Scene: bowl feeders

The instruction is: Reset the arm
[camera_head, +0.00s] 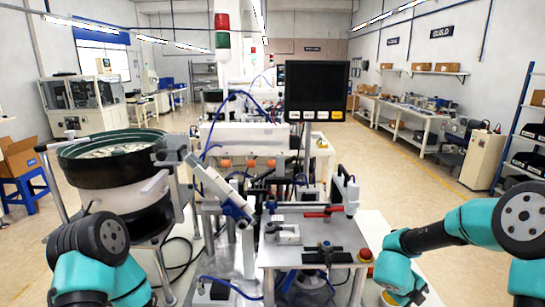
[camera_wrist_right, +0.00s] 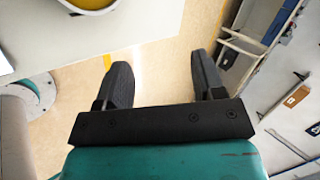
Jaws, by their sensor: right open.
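My right arm (camera_head: 430,240) comes in from the right in the head view and bends down to the lower edge. My right gripper (camera_wrist_right: 162,80) shows in the right wrist view with its two black fingers wide apart. Nothing is between them, only floor beyond. Its fingers cannot be made out in the head view. My left arm (camera_head: 95,250) is folded at the lower left of the head view, and its gripper is out of sight.
A bowl feeder (camera_head: 112,140) with a dark green rim, holding pale parts, stands at the left. A machine table (camera_head: 310,258) with fixtures is in the middle. A red button (camera_head: 365,254) sits at its right corner.

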